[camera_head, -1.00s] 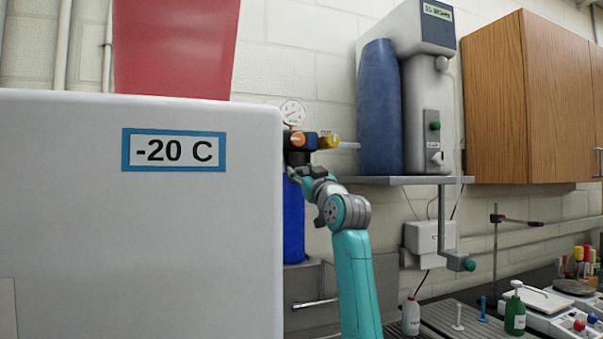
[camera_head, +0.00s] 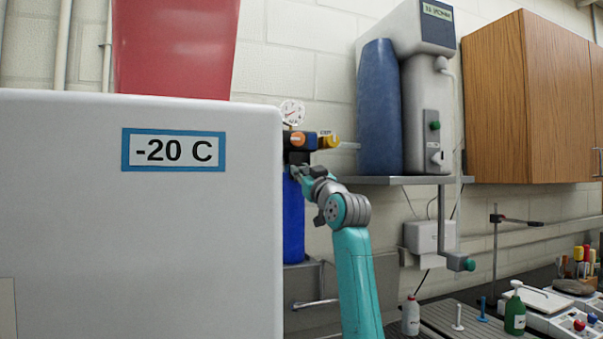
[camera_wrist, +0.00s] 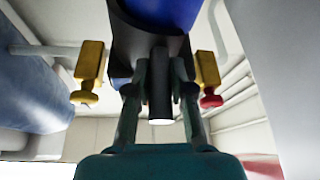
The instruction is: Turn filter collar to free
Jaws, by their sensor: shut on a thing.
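A filter unit shows just right of the white freezer in the head view, with a black head (camera_head: 298,157) and a blue bowl (camera_head: 293,215) under it. My gripper (camera_head: 297,172) is at the join between head and bowl. In the wrist view the dark filter collar (camera_wrist: 150,38) surrounds the blue bowl at the top. My gripper (camera_wrist: 160,80) has its two fingers on either side of a dark stub (camera_wrist: 160,95) with a pale end, which projects from the collar. The fingers are shut on it. In the head view the freezer edge and my wrist partly hide the collar.
The white freezer (camera_head: 150,240) marked -20 C stands close on the left. A gauge (camera_head: 292,112) sits above the filter, and a yellow-knobbed valve (camera_head: 329,142) projects right. A shelf (camera_head: 400,181) carries a water unit. Yellow (camera_wrist: 90,72) and red (camera_wrist: 210,97) knobs flank my fingers.

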